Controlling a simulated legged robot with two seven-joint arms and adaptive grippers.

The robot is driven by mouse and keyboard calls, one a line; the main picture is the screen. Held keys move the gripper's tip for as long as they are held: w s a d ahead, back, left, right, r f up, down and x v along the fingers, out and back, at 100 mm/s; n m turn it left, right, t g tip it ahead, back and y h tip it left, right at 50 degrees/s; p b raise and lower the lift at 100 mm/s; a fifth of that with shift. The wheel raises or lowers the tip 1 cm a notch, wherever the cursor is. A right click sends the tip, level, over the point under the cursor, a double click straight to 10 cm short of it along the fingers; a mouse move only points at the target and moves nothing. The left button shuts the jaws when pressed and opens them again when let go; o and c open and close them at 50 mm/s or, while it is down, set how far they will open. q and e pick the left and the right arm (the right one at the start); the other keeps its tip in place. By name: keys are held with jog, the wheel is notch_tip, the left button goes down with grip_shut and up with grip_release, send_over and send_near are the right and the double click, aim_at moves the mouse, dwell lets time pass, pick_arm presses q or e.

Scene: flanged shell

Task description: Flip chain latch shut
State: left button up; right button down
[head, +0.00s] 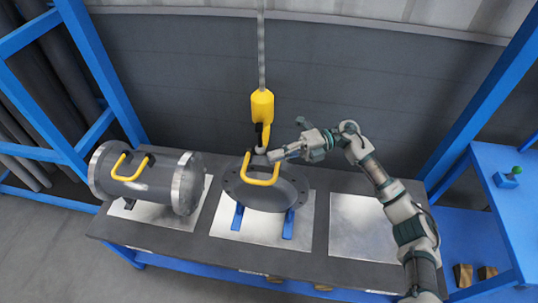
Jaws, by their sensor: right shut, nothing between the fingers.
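A yellow chain hook block (262,106) hangs on a chain (261,45) above the middle of the bench. Its grey hook (262,146) hangs at the yellow handle (261,171) of a dark round flange cover (266,189). The latch is too small to tell whether it is open or shut. My right gripper (274,155) is shut and empty, just right of the hook and close to it. I cannot tell whether it touches the hook. My left gripper is not in view.
A grey flanged shell (150,181) with a yellow handle lies at the left on a metal plate. The cover rests on blue supports (288,224). The right plate (363,228) is bare. Blue frame posts (100,70) stand at both sides.

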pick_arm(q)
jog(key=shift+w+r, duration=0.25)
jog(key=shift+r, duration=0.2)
pick_arm(e)
jog(key=w+f+v, duration=0.1)
jog(key=v, duration=0.6)
jog(key=shift+w+d, duration=0.2)
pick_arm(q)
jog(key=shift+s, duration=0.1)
pick_arm(e)
jog(key=shift+s+f, duration=0.1)
jog(key=shift+f, duration=0.1)
